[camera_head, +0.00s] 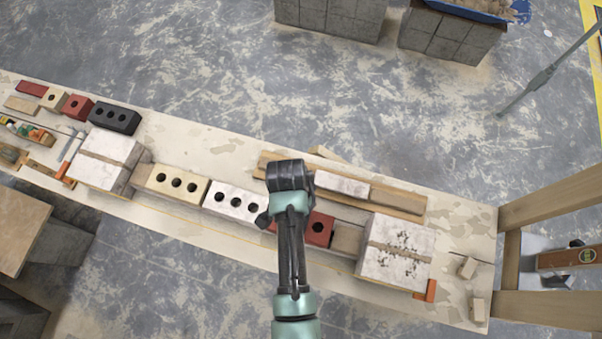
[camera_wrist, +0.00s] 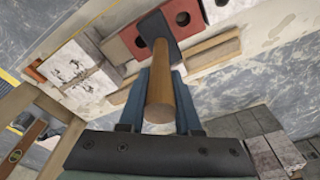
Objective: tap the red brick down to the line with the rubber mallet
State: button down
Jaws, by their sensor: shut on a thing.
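The red brick (camera_head: 319,229) lies in the row of bricks on the bench, partly hidden by my arm in the head view. It also shows in the wrist view (camera_wrist: 127,43), with holes on both sides of the mallet head. The rubber mallet (camera_wrist: 160,80) has a wooden handle and a black head. My gripper (camera_wrist: 159,88) is shut on its handle. The head overlaps the red brick in the wrist view; I cannot tell whether they touch. Orange line blocks (camera_head: 430,290) sit at the row's ends; the line itself is hard to make out.
A white three-hole brick (camera_head: 234,203) and a cream one (camera_head: 177,184) are left of the red brick. Pale stacked blocks (camera_head: 398,252) stand at the right end, others (camera_head: 107,161) at the left. Wooden boards (camera_head: 398,201) lie behind the row. Hand tools lie at the bench's far left.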

notch_tip(320, 180, down, 5)
jog(key=b, duration=0.4)
jog(key=shift+r, duration=0.1)
jog(key=shift+r+p, duration=0.7)
notch_tip(320, 180, up, 4)
jog(key=p, duration=0.4)
jog(key=shift+w+d+f, duration=0.1)
